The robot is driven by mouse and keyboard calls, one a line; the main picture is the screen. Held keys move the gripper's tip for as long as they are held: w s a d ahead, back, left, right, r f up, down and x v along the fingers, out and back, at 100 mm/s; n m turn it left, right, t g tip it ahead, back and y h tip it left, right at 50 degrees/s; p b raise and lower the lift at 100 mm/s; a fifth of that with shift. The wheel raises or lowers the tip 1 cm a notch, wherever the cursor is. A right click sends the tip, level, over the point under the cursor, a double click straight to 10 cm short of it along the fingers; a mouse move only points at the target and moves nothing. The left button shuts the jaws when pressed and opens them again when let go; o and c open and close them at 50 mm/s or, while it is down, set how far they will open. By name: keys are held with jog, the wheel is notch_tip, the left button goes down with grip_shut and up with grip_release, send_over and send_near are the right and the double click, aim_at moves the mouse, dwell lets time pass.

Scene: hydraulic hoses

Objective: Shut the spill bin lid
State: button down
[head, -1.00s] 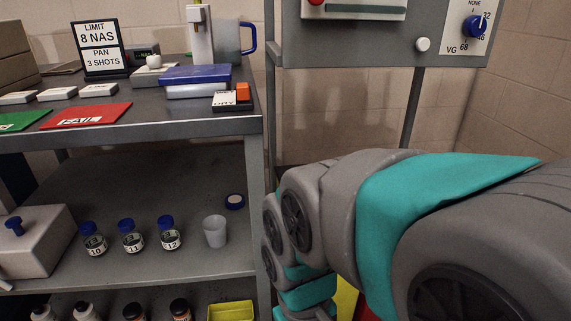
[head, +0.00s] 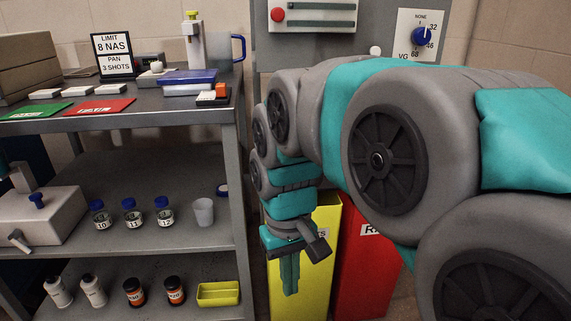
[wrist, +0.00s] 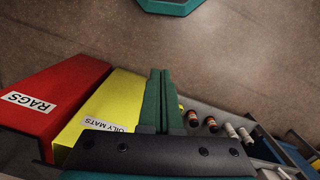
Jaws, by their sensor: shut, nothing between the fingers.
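My gripper (head: 290,274) hangs pointing down in the head view, in front of the yellow bin (head: 318,284). In the wrist view its two fingers (wrist: 158,92) lie together, shut and empty, beside the yellow bin (wrist: 124,92). That bin is labelled OILY MATS. A red bin (head: 372,262) stands to its right in the head view; its label reads RAGS in the wrist view (wrist: 52,92). No bin labelled as a spill bin shows. My arm hides the bins' upper parts in the head view, and I cannot tell how any lid stands.
A grey shelf unit (head: 130,246) stands left of the bins, with jars, bottles and a yellow tray (head: 218,293). A grey panel with a knob (head: 422,37) is behind my arm. Bare floor (wrist: 80,30) shows in the wrist view.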

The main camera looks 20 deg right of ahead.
jog(key=w+d+r+m+t+p, duration=0.1)
jog(key=w+d+r, duration=0.45)
jog(key=w, duration=0.35)
jog(key=w+d+r+m+t+p, duration=0.1)
jog(key=w+d+r, duration=0.4)
jog(key=w, duration=0.4)
jog(key=w+d+r+m+t+p, duration=0.1)
jog(key=w+d+r, duration=0.3)
jog(key=w+r, duration=0.45)
jog(key=shift+h, duration=0.3)
jog(key=b+x, duration=0.1)
jog(key=x, duration=0.3)
jog(key=b+x, duration=0.1)
jog(key=x, duration=0.4)
jog(key=b+x, duration=0.1)
jog(key=x, duration=0.3)
jog(key=shift+w+d+f, duration=0.15)
jog(key=shift+d+f, duration=0.1)
jog(key=shift+d, duration=0.1)
jog(key=shift+x, duration=0.75)
jog(key=shift+s, duration=0.3)
jog(key=shift+f+b, duration=0.15)
jog(key=shift+b, duration=0.15)
